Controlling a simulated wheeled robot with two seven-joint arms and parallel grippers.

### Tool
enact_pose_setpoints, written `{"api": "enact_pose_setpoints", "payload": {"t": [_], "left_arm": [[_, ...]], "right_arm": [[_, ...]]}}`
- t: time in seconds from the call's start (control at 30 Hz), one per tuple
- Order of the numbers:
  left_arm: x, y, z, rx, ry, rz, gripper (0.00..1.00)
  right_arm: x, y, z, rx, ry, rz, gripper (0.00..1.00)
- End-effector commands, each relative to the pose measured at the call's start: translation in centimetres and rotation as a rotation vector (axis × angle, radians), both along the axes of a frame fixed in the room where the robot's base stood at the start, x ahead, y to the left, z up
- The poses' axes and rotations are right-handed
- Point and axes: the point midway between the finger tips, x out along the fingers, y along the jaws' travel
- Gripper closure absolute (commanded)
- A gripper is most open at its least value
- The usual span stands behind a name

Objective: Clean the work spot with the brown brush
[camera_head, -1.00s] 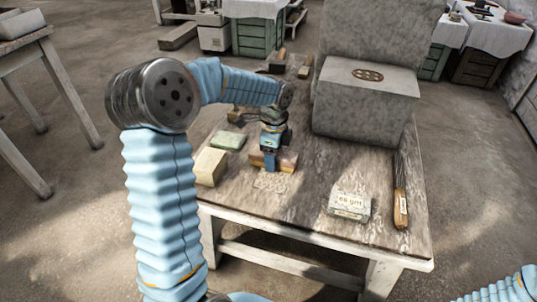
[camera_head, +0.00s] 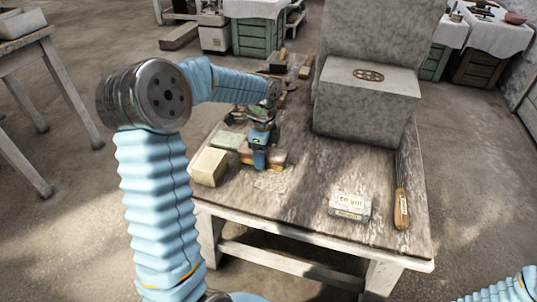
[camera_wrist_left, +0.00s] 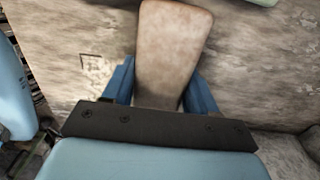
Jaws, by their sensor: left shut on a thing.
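My left gripper (camera_head: 260,160) is shut on a brown block-like brush (camera_head: 276,159), held low at the tabletop; the gripper hides part of it. In the left wrist view the brush (camera_wrist_left: 170,50) shows as a rounded, mottled brown back between the two blue fingers (camera_wrist_left: 160,88). Pale crumbly marks, seemingly the work spot (camera_head: 271,183), lie on the wood just in front of the brush. Whether its underside touches the table is hard to tell. My right gripper is out of view; only part of my right arm shows at the lower right.
On the wooden table (camera_head: 300,210) a cream block (camera_head: 209,167) and a green pad (camera_head: 228,140) lie left of the gripper. A large grey stone block (camera_head: 365,105) stands behind. A small labelled box (camera_head: 350,207) and a wooden-handled tool (camera_head: 401,208) lie at right. Front middle is clear.

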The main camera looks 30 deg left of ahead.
Motion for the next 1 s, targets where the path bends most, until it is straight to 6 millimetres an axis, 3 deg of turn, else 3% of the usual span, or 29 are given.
{"api": "enact_pose_setpoints", "payload": {"t": [0.27, 0.6, 1.0], "left_arm": [[0.0, -0.1, 0.0, 0.000, 0.000, 0.000, 0.67], [0.5, -2.1, 1.4, 0.000, -0.001, -0.001, 0.67], [0.5, -2.1, 2.1, 0.000, -0.001, 0.000, 0.67]], "right_arm": [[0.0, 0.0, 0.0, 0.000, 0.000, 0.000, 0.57], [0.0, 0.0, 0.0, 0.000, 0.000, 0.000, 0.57], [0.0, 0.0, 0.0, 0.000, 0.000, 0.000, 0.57]]}}
